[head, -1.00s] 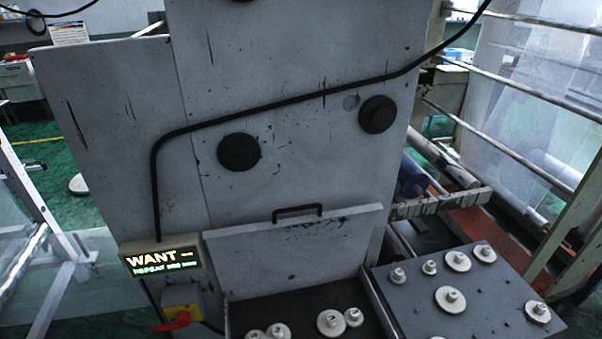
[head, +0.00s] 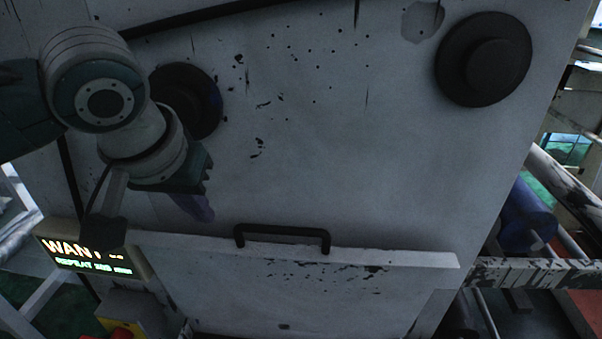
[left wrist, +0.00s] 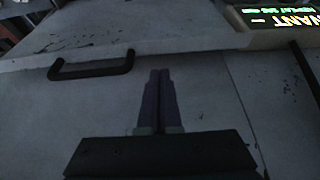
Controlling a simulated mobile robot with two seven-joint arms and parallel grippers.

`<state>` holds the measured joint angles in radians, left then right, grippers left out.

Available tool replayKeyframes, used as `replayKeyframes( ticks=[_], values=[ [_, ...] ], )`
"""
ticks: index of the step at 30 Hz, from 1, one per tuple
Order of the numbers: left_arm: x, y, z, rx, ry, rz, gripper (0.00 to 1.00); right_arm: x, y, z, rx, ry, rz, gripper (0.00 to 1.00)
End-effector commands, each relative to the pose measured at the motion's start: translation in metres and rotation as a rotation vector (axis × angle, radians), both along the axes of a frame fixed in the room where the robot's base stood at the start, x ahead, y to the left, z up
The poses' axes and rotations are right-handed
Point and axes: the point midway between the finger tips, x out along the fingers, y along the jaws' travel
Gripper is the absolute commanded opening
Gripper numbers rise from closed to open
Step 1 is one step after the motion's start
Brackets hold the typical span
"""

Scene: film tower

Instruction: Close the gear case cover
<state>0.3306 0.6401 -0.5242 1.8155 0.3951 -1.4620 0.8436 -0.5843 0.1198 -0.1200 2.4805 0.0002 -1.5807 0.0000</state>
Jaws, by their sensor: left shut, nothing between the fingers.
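The gear case cover (head: 330,290) is a grey, scuffed panel that stands raised against the machine front. Its black handle (head: 283,238) sits along the cover's top edge. My left gripper (head: 203,212) is above and to the left of the handle, shut and empty, apart from it. In the left wrist view the shut fingers (left wrist: 158,85) point toward the cover's edge, and the handle (left wrist: 92,68) lies to their left. The cover also shows there (left wrist: 130,32). The gear case's inside is out of sight in the current views. My right gripper is not in view.
A lit display box (head: 90,250) is left of the cover, with a yellow and red switch (head: 125,325) below it. Two black round knobs, one right (head: 484,59) and one partly behind my arm (head: 190,100), stick out of the machine front. Rollers and a rail (head: 545,272) are at right.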

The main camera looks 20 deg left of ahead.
Motion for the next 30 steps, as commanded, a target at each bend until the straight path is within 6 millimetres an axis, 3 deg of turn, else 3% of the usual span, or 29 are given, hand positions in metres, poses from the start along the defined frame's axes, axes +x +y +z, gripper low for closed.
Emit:
replayKeyframes(
  ticks=[6, 12, 30],
  values=[
    [0.016, 0.005, -0.036, 0.001, 0.0, 0.0, 0.0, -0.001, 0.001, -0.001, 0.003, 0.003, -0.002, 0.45],
    [0.026, 0.007, -0.056, 0.0, -0.001, 0.0, 0.0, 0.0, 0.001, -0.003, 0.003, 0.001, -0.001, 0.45],
    [0.03, 0.008, -0.064, 0.003, -0.01, -0.003, 0.0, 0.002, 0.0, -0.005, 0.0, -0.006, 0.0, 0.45]
  ],
)
